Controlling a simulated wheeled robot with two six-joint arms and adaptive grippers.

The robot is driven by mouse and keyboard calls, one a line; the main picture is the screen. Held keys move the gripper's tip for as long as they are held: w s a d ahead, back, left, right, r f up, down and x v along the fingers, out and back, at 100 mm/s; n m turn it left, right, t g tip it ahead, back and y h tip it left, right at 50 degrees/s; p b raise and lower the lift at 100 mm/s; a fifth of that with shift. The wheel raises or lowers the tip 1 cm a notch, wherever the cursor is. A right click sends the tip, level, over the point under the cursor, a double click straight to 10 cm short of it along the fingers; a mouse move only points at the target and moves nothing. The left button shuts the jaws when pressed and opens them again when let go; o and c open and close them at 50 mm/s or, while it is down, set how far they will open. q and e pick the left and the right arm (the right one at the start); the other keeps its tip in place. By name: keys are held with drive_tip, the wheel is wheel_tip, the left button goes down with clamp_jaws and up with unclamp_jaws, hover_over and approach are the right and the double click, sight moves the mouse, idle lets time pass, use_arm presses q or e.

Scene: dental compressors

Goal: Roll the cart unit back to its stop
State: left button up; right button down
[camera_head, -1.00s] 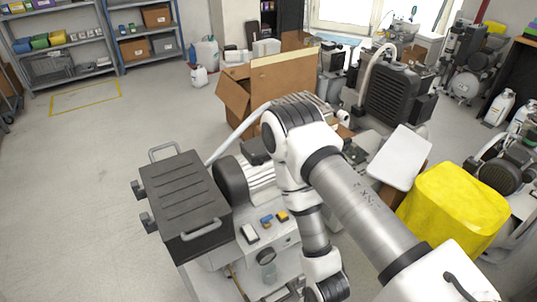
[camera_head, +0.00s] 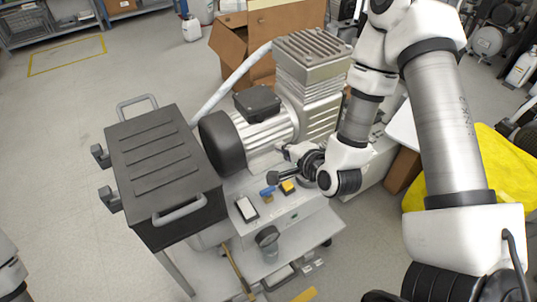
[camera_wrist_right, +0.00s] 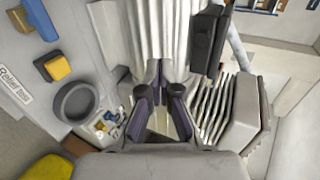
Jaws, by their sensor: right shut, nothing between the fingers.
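The cart unit stands on the floor ahead of me in the head view. It has a light grey base (camera_head: 310,232), a ribbed grey compressor with a motor (camera_head: 265,128), and a dark box with handles (camera_head: 165,165) at its left. A panel with a white switch (camera_head: 246,208), a yellow button (camera_head: 288,187) and a blue part sits in front. My right gripper (camera_head: 284,160) is over the panel near the motor, shut and empty. In the wrist view its fingers (camera_wrist_right: 166,80) point at the ribbed motor housing. I cannot tell whether they touch it. My left gripper is not in view.
An open cardboard box (camera_head: 237,47) stands behind the cart. A yellow cover (camera_head: 492,170) and other equipment are close on the right. Shelves (camera_head: 45,22) stand at the far left. The left floor is clear, with a yellow outlined rectangle (camera_head: 67,54).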

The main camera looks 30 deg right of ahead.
sight(264, 139)
use_arm(q)
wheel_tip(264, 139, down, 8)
drive_tip(key=b, duration=0.6)
use_arm(e)
drive_tip(key=shift+x, duration=3.95)
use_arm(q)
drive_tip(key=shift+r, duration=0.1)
use_arm(e)
drive_tip(key=shift+w+a, duration=0.1)
drive_tip(key=shift+w, duration=0.05)
